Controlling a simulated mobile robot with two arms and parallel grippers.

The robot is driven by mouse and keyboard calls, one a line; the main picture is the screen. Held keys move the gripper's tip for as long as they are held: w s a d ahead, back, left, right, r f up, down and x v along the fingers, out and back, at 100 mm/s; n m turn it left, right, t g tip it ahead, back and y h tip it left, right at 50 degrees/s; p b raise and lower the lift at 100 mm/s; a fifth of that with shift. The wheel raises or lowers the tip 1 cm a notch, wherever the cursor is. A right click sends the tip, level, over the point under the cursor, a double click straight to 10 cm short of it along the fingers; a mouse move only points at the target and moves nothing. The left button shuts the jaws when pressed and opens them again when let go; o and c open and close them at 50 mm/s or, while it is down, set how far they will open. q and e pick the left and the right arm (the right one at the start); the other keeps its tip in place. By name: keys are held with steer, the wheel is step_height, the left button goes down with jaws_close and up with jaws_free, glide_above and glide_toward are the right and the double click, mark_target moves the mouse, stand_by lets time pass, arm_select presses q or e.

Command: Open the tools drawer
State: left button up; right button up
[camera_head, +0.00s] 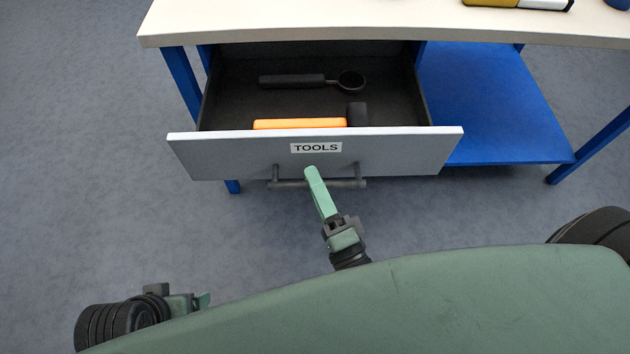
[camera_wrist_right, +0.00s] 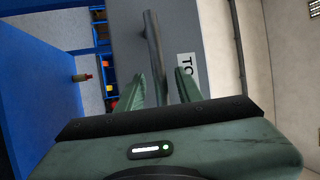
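The tools drawer (camera_head: 230,156), with a light grey front and a "TOOLS" label, is pulled well out from under the workbench. Its dark interior shows. The drawer's bar handle (camera_head: 347,183) runs along the lower front; it also shows in the right wrist view (camera_wrist_right: 152,35). My right gripper (camera_head: 311,173) is at the handle, in front of the drawer.
A black tool with a round end (camera_head: 292,81) and an orange-handled tool (camera_head: 300,123) lie in the drawer. The workbench top (camera_head: 300,22) is pale; a blue lower shelf (camera_head: 490,115) is to the right. Grey floor (camera_head: 80,180) is clear at the left.

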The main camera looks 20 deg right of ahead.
steer(key=v, duration=0.8)
steer(key=shift+w, duration=0.1)
stand_by(0.5)
